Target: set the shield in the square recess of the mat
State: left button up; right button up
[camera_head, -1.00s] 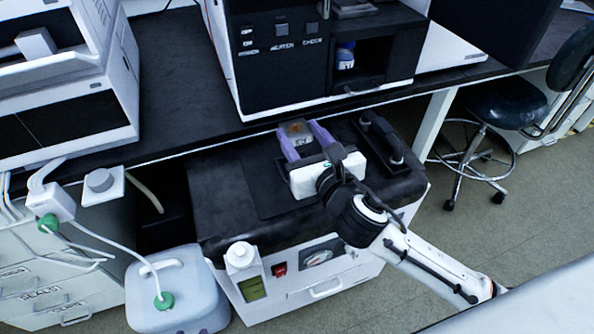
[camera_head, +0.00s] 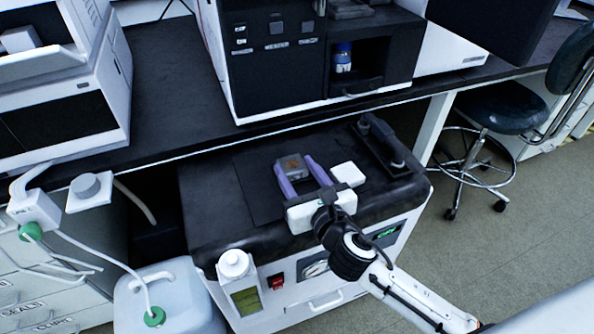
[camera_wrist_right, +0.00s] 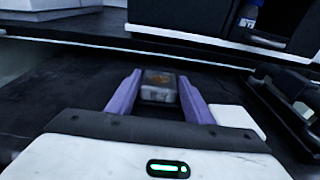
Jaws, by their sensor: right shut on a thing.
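A small grey block with an orange-brown mark on its top, which looks like the shield (camera_head: 292,167), is between the purple fingers of my right gripper (camera_head: 294,170). In the right wrist view the shield (camera_wrist_right: 158,88) sits between the fingertips, which are shut on it. It is over the dark mat (camera_head: 262,203) on top of the low white cabinet. I cannot tell its height above the mat. The square recess cannot be made out; the gripper and block may hide it. My left gripper is not in view.
A white block (camera_head: 348,173) lies right of my right gripper. A black handle-like bar (camera_head: 385,145) is at the cabinet's right side. The black bench edge (camera_head: 180,149) and a large instrument (camera_head: 290,75) stand behind. A white-capped bottle (camera_head: 234,264) is at the front left.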

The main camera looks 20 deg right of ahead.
jog(key=o, duration=1.2)
jog(key=shift+r, duration=0.1)
jog(key=s, duration=0.4)
jog(key=s+r, duration=0.1)
jog(key=s, duration=0.3)
jog(key=s+p, duration=0.1)
jog(key=s, duration=0.3)
jog(key=shift+d+r, duration=0.2)
jog(key=shift+r, duration=0.15)
